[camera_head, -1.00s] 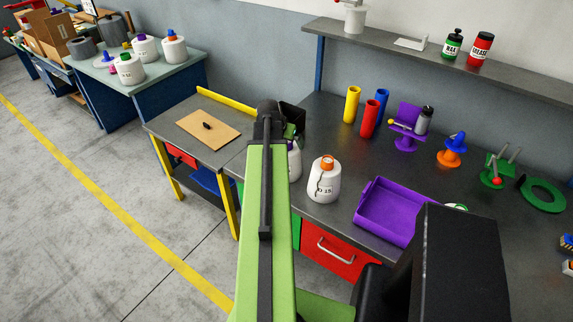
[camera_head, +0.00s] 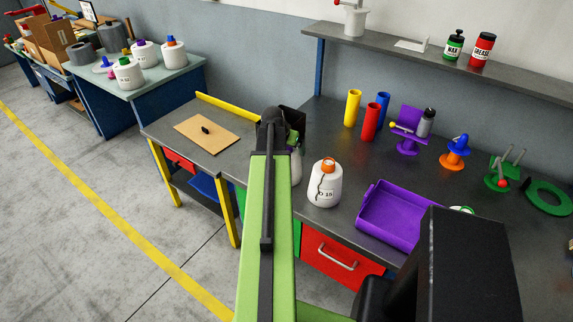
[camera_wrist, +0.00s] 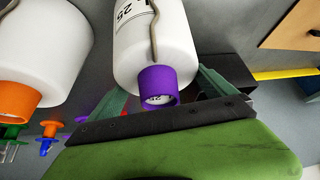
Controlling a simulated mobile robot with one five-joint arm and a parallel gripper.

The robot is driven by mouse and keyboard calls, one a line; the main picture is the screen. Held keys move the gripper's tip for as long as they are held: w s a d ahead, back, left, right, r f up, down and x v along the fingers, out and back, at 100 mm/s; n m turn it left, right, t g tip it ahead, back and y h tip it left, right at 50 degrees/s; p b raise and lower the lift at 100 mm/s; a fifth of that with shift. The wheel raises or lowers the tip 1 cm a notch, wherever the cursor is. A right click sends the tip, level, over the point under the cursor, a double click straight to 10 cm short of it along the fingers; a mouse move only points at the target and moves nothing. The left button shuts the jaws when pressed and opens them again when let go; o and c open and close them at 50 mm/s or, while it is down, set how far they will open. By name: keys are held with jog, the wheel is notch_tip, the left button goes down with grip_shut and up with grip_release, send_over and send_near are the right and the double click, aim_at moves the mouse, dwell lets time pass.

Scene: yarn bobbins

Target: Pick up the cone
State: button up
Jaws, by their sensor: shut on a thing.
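A white yarn cone with a purple cap (camera_wrist: 150,35) fills the top middle of the wrist view. In the head view the same cone (camera_head: 296,168) is mostly hidden behind my arm, with only a white sliver showing. I cannot tell whether it touches the bench.
A white cone with an orange cap (camera_head: 325,185) stands close to the right, also in the wrist view (camera_wrist: 38,50). A purple tray (camera_head: 391,218) lies farther right. Coloured tubes (camera_head: 370,122) stand behind. A tan board (camera_head: 207,132) lies on the left bench.

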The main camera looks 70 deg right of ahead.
jog(key=shift+c, duration=1.1)
jog(key=shift+r, duration=0.1)
notch_tip(320, 180, up, 10)
jog(key=p, duration=1)
